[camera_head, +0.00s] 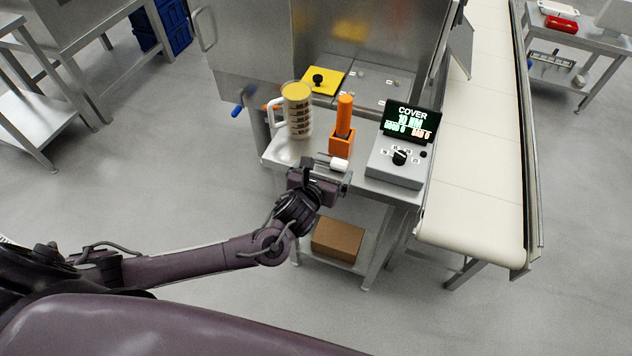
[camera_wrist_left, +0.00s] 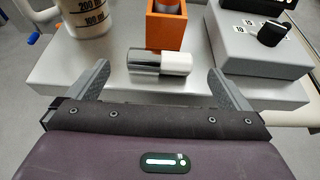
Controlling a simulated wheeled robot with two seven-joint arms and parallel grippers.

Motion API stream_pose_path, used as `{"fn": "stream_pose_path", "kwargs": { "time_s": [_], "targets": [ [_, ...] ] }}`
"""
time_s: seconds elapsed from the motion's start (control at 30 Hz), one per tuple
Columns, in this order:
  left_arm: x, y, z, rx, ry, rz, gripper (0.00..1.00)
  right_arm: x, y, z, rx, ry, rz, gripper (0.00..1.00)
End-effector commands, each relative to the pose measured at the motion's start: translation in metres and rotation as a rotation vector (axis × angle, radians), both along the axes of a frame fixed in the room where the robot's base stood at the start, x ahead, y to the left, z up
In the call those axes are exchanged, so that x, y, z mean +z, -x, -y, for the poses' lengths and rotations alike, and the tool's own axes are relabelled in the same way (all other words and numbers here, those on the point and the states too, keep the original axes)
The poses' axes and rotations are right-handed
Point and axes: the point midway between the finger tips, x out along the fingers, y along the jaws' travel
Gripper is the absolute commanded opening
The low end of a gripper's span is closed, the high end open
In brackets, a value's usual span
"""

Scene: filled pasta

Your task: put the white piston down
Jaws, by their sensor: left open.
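The white piston (camera_wrist_left: 176,62) is a short cylinder, white on the right and shiny metal on the left. It lies on its side on the grey table (camera_wrist_left: 62,73), in front of the orange holder. In the head view the piston (camera_head: 339,164) shows just beyond my left gripper (camera_head: 325,165). In the left wrist view the fingers of my left gripper (camera_wrist_left: 160,82) are wide apart, one to each side of the piston, with gaps between them and it. The gripper holds nothing. My right gripper is not in view.
A measuring jug (camera_head: 298,112) stands left of the orange holder (camera_head: 341,141), which has an orange handle in it. A grey control box (camera_head: 397,168) with a knob and display (camera_head: 409,121) is at the right. A cardboard box (camera_head: 338,239) sits on the lower shelf; a conveyor (camera_head: 480,150) runs alongside.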

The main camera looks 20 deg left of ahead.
Motion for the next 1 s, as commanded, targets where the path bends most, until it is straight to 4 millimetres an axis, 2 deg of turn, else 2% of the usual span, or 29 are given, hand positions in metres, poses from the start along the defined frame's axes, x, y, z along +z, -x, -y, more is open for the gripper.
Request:
{"fn": "stream_pose_path", "kwargs": {
  "time_s": [0.1,0.3,0.47,0.73,0.87,0.97,1.0],
  "targets": [
    [0.008,0.026,-0.001,-0.003,0.001,-0.003,1.0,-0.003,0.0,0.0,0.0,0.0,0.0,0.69],
    [0.022,0.057,-0.002,-0.001,0.002,-0.003,1.0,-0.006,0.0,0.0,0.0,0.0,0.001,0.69],
    [0.027,0.068,-0.002,-0.001,0.001,-0.002,1.0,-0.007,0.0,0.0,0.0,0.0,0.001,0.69],
    [0.028,0.069,-0.003,0.003,0.004,-0.003,1.0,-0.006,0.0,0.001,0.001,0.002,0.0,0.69],
    [0.01,0.063,-0.009,0.054,0.074,-0.021,1.0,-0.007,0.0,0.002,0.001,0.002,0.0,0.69],
    [-0.026,0.054,-0.024,0.164,0.227,-0.058,1.0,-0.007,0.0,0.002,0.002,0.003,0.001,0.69],
    [-0.046,0.051,-0.033,0.228,0.309,-0.08,1.0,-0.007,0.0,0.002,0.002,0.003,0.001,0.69]
  ]
}}
